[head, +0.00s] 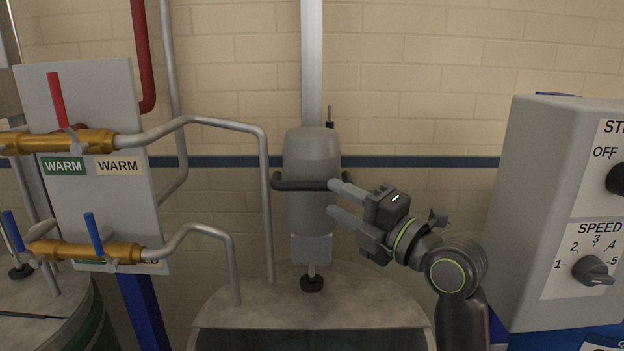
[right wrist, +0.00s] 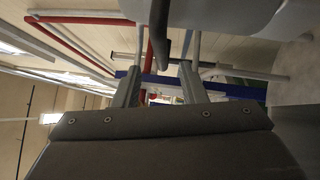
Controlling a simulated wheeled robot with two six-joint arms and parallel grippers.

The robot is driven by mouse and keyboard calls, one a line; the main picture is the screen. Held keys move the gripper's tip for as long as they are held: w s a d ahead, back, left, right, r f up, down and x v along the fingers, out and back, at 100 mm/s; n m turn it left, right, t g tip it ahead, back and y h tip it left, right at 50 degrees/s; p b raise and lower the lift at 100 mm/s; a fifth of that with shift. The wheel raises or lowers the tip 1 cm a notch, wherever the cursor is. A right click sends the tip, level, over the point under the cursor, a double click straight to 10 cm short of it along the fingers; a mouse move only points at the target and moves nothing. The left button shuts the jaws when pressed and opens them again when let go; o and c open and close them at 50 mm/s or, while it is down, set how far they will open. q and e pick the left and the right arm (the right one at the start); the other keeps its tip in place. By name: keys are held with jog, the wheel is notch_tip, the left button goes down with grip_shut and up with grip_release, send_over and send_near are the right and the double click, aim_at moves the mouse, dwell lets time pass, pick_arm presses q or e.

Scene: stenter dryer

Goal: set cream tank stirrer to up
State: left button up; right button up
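The stirrer (head: 313,160) is a grey rounded motor on a vertical pole, with a dark crossbar handle (head: 297,184) sticking out on both sides. It hangs over the lidded tank (head: 310,300), with its shaft running down to a dark collar at the lid. My right gripper (head: 333,199) is at the right end of the handle, fingers apart, pointing left. In the right wrist view the dark handle (right wrist: 161,40) shows in line with the gap between the two fingers (right wrist: 160,75). I cannot tell whether they touch it. My left gripper is out of view.
Grey pipes (head: 266,190) with brass valves (head: 95,251) and a WARM label panel (head: 100,200) stand at left. Another tank (head: 40,310) is at lower left. A control box (head: 545,200) with OFF and SPEED knobs stands at right. A brick wall is behind.

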aim_at(318, 188)
jog(key=p+x, duration=0.1)
jog(key=x, duration=0.5)
jog(key=shift+d+r+p, duration=0.1)
jog(key=shift+p, duration=0.2)
jog(key=shift+w+a, duration=0.2)
jog(key=shift+w, duration=0.05)
jog(key=shift+w+a, duration=0.15)
jog(key=shift+w, duration=0.05)
jog(key=shift+a, duration=0.1)
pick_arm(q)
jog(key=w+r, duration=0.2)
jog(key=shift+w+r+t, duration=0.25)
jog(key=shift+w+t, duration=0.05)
pick_arm(e)
grip_shut()
